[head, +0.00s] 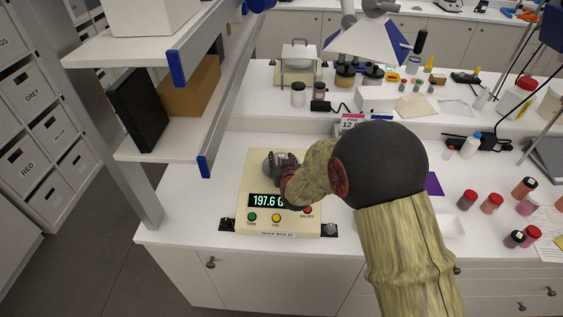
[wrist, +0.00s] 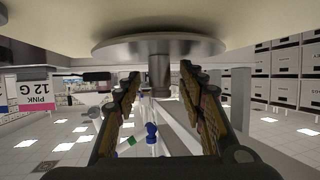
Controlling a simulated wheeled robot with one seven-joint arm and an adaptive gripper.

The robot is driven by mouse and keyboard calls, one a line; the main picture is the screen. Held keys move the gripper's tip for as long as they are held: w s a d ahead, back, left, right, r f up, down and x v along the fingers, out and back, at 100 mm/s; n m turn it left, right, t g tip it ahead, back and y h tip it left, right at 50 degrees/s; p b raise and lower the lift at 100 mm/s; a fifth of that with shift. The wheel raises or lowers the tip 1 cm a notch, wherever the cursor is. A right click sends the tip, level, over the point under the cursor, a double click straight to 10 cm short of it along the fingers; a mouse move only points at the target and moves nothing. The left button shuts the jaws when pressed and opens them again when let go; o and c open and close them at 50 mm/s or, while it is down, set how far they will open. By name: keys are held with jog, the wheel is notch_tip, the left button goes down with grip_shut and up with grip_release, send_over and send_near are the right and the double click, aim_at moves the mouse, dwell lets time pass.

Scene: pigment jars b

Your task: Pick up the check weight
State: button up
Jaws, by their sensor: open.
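The check weight (wrist: 160,76) shows in the wrist view as a small grey metal cylinder standing on the round steel pan (wrist: 112,45). That view is upside down, so the pan is above it in the picture. My gripper (wrist: 160,72) is open, with one finger on each side of the weight and a visible gap to both. In the head view my gripper (head: 288,160) is low over the cream balance (head: 250,183), and the weight is hidden behind it. The balance's green display shows 197.6, with its right end covered by my arm.
A white shelf (head: 180,140) with a black box and a cardboard box stands close left of the balance. Red-capped jars (head: 491,203) stand on the bench at the right. A "PINK 12 G" card (head: 352,122) stands behind the balance. White bench is bare just left of the balance.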

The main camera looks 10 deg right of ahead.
jog(key=c, duration=0.3)
jog(key=c, duration=0.7)
grip_shut()
